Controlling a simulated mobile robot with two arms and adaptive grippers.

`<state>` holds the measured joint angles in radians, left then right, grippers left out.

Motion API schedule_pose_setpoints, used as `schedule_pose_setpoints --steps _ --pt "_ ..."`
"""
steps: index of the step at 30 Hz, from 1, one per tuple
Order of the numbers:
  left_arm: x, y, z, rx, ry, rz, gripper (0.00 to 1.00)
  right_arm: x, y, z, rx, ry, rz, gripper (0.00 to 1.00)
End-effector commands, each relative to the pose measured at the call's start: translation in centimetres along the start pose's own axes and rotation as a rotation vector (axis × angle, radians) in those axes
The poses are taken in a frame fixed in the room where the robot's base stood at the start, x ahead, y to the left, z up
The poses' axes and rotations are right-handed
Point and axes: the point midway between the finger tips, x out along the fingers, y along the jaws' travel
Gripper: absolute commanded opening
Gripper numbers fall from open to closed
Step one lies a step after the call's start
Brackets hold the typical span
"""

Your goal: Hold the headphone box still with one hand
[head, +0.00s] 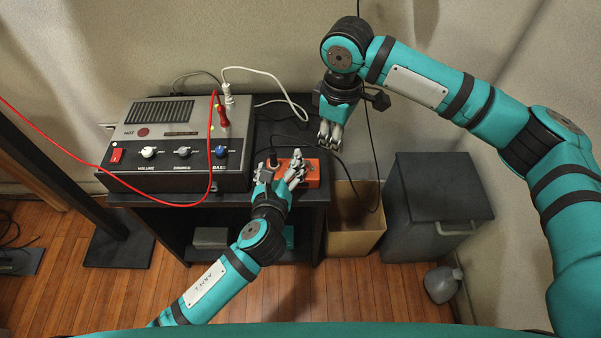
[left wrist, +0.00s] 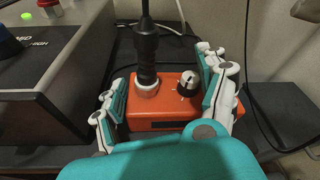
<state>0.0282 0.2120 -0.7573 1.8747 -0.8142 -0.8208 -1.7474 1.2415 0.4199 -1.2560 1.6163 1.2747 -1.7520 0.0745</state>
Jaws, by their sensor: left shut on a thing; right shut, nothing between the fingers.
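The headphone box is a small orange box (head: 313,174) on the black stand's top, right of the large grey unit. In the left wrist view the orange box (left wrist: 168,108) carries a silver knob (left wrist: 188,84) and a black plug (left wrist: 147,60) standing upright in a pale socket. My left gripper (head: 282,171) is shut on the box, with one finger along each side; its fingers also show in the left wrist view (left wrist: 166,97). My right gripper (head: 330,137) is shut and empty, held above and behind the box, apart from it.
The grey unit (head: 180,140) has knobs, a red switch and a red cable (head: 100,172) looping across its front. A white cable (head: 275,78) and black cables run behind. An open cardboard box (head: 355,238) and a dark lidded bin (head: 440,225) stand right of the stand.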

Motion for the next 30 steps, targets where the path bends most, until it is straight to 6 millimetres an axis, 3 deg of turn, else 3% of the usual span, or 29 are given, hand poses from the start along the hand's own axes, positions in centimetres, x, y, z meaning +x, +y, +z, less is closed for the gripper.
schedule_pose_setpoints --steps 12,13,18,30 --pt "0.01 0.32 -0.61 0.001 0.012 0.008 0.36 -0.31 -0.01 0.01 0.0 -0.001 0.0 0.0" --pt "0.01 0.32 -0.61 0.001 0.012 0.008 0.76 -0.31 -0.01 0.01 0.0 -0.001 0.0 0.0" --pt "0.01 0.24 -0.48 0.001 0.009 0.005 0.98 -0.31 0.0 0.01 0.0 -0.001 0.0 0.0" --pt "-0.61 0.06 -0.19 0.001 0.003 0.001 1.0 -0.34 0.0 0.01 0.0 -0.001 0.0 0.0"
